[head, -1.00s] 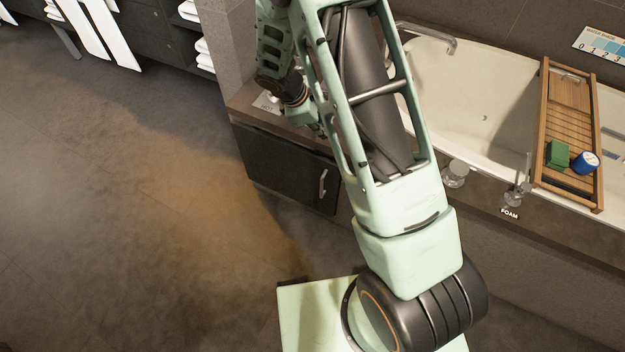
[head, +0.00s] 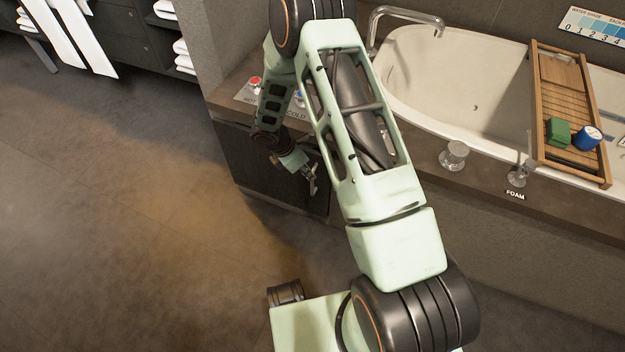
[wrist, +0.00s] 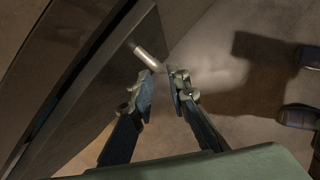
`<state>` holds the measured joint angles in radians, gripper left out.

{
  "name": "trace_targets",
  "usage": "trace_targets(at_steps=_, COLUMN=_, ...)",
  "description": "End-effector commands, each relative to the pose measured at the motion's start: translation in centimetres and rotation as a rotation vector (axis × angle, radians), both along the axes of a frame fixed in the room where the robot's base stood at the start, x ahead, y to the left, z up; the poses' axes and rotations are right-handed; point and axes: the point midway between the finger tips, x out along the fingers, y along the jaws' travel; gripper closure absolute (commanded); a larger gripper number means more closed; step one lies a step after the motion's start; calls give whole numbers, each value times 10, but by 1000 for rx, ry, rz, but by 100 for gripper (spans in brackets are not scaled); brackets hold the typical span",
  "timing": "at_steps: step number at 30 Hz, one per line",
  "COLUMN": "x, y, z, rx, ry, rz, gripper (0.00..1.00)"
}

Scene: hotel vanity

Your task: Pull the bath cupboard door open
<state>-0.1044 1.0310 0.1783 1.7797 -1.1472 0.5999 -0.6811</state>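The bath cupboard door (head: 257,172) is a dark panel below the vanity top, left of the bath, partly hidden by my arm. Its pale metal bar handle (wrist: 149,57) shows in the wrist view, close to my fingertips. My gripper (wrist: 161,83) is at the handle, with a small gap showing between its two dark fingers. The near end of the handle lies at that gap; contact is unclear. In the head view my gripper (head: 308,176) is low at the right side of the door and covers much of the handle. I see no clear opening at the door.
The bath (head: 470,95) fills the right side, with a wooden tray (head: 570,105) holding a green block (head: 558,131) and a blue roll (head: 588,138). Knobs stand on its ledge. The floor (head: 110,210) left of the cupboard is clear. Shelves with white towels stand at back left.

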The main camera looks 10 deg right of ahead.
Motion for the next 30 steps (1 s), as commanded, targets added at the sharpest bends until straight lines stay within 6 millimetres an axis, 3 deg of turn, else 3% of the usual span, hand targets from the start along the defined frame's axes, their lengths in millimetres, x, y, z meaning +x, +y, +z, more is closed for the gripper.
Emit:
trace_targets(at_steps=3, x=3, y=-9, z=-24, rx=0, ry=1, rz=-1, gripper=84)
trace_targets(at_steps=9, x=6, y=-17, z=-43, rx=-1, ry=0, rz=-2, gripper=84)
trace_targets(at_steps=20, x=7, y=-18, z=-46, rx=1, ry=-2, rz=-1, gripper=84)
trace_targets(at_steps=24, x=7, y=-18, z=-46, rx=0, ry=-1, rz=-2, gripper=98)
trace_targets(at_steps=30, x=7, y=-19, z=-46, rx=0, ry=-1, rz=-2, gripper=100)
